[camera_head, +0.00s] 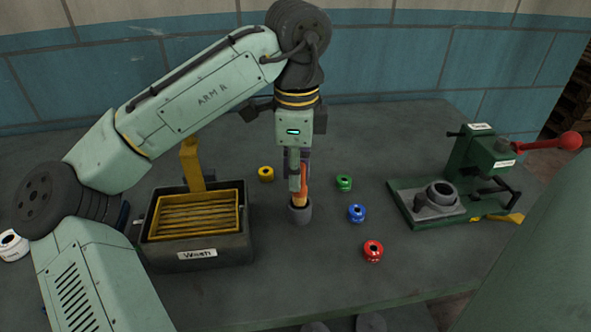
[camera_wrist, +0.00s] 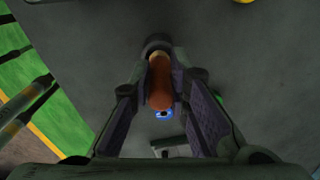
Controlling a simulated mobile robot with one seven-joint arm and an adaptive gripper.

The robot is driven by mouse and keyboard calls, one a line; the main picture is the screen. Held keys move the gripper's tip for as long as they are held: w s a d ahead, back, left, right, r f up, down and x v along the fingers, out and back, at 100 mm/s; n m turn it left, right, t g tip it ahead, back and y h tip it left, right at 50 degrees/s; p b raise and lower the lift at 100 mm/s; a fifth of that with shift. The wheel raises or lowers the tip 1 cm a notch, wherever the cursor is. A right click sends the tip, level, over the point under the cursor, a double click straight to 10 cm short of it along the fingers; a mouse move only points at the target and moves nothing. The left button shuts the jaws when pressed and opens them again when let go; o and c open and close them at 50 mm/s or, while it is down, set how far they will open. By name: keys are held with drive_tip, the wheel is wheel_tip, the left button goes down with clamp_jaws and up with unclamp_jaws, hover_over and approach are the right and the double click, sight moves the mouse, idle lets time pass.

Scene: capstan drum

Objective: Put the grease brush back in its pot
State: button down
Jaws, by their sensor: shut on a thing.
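My gripper (camera_head: 296,168) is shut on the grease brush (camera_head: 300,186), an orange-handled piece that hangs downward, close to upright. The dark grey pot (camera_head: 299,214) stands on the bench right below my gripper. The lower end of the brush is at the mouth of the pot and its tip is hidden, seemingly inside the rim. In the wrist view the orange handle (camera_wrist: 160,82) is between my two finger pads, with the dark pot (camera_wrist: 156,45) beyond it.
A wash tray (camera_head: 197,254) with a yellow rack stands to the left. Yellow (camera_head: 266,174), green (camera_head: 344,183), blue (camera_head: 357,213) and red (camera_head: 373,250) ring-shaped pieces lie around the pot. A green press (camera_head: 450,200) with a red-knobbed lever stands at the right.

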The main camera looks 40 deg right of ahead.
drive_tip(key=shift+f+p, duration=0.55)
drive_tip(key=shift+f, duration=0.6)
idle(1.4)
drive_tip(key=shift+p, duration=0.5)
drive_tip(key=shift+f, duration=0.6)
idle(0.6)
drive_tip(key=shift+p, duration=0.4)
idle(0.4)
drive_tip(key=c, duration=1.4)
unclamp_jaws()
drive_tip(key=shift+c, duration=0.2)
wheel_tip(320, 180, up, 12)
drive_tip(key=shift+s+r, duration=0.1)
drive_tip(key=shift+s, duration=0.05)
